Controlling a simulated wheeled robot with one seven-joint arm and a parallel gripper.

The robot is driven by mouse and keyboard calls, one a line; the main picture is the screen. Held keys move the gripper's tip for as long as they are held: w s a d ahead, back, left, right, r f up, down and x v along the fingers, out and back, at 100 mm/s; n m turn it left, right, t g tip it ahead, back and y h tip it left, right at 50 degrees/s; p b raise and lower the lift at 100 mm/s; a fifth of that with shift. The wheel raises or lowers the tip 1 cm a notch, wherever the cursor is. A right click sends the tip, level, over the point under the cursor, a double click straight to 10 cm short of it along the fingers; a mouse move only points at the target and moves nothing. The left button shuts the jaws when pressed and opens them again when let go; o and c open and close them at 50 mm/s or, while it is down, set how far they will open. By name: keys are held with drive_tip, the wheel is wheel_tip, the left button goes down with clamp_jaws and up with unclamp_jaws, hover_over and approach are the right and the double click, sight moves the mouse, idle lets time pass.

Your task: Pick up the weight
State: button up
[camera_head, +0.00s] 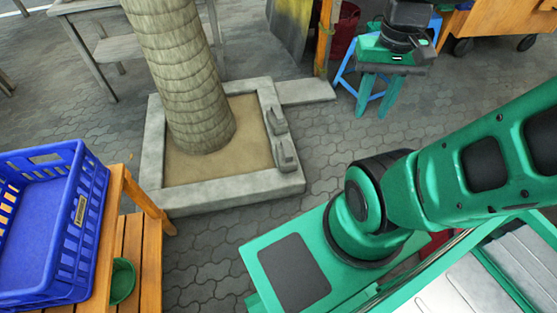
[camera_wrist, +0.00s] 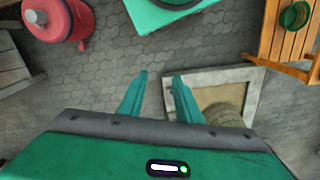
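Two small grey blocks with raised tops, which look like weights, sit on the right rim of the stone planter in the head view. One weight (camera_head: 277,120) is farther back, and the other weight (camera_head: 286,154) is nearer the front corner. My gripper (camera_head: 374,114) hangs with its fingers down, to the right of the planter and apart from both blocks. In the wrist view my gripper (camera_wrist: 160,76) has its two teal fingers spread, with only paving between them. I cannot make out the blocks there; a finger covers part of the planter's edge.
The square planter (camera_head: 222,190) holds a thick trunk (camera_head: 185,75). A blue crate (camera_head: 40,220) and a green bowl (camera_head: 122,280) are on a wooden bench (camera_head: 150,270) at the left. A red pot (camera_wrist: 62,22) shows in the wrist view. Paving between the planter and my base is clear.

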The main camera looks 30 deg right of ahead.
drive_tip(key=o, duration=0.6)
drive_tip(key=shift+s+r, duration=0.2)
drive_tip(key=shift+s, duration=0.15)
drive_tip(key=n+t+h, duration=0.3)
drive_tip(key=n+t, duration=0.1)
drive_tip(key=t, duration=0.8)
hover_over(288, 151)
drive_tip(key=s, duration=0.1)
wheel_tip(288, 151, down, 61)
drive_tip(key=s+a+f+t, duration=0.1)
drive_tip(key=s+a+f, duration=0.1)
drive_tip(key=s+f, duration=0.6)
drive_tip(key=shift+m+h, duration=0.4)
drive_tip(key=shift+a+x, duration=0.15)
drive_tip(key=shift+x, duration=2.45)
drive_tip(key=shift+a+x, duration=0.15)
drive_tip(key=shift+x, duration=2.5)
